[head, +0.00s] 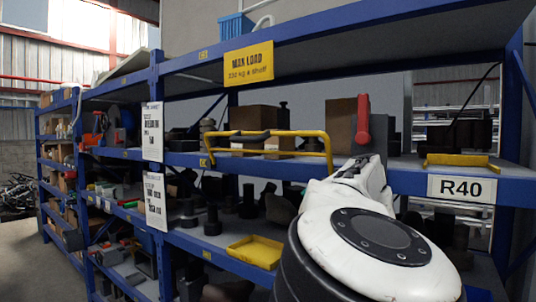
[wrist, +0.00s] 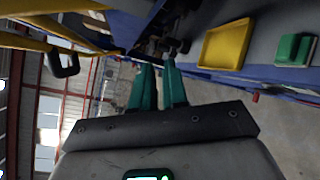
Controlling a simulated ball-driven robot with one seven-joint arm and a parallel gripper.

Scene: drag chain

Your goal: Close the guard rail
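The yellow guard rail (head: 312,134) runs along the front of the middle shelf in the head view, left of my arm. Its bars stand out above the shelf's blue edge. In the wrist view, yellow bars (wrist: 25,42) cross the upper left, with a black loop-shaped piece (wrist: 66,70) hanging by them. My gripper (wrist: 159,66) has two green fingers with a narrow empty gap between them. It is apart from the yellow bars, to their right in the wrist view. My arm hides the fingers in the head view.
The blue rack (head: 440,184) holds boxes and dark parts. A short yellow piece (head: 458,160) lies on the shelf above the R40 label (head: 461,188). A red-handled item (head: 362,120) stands behind my arm. A yellow tray (head: 254,252) sits on the lower shelf.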

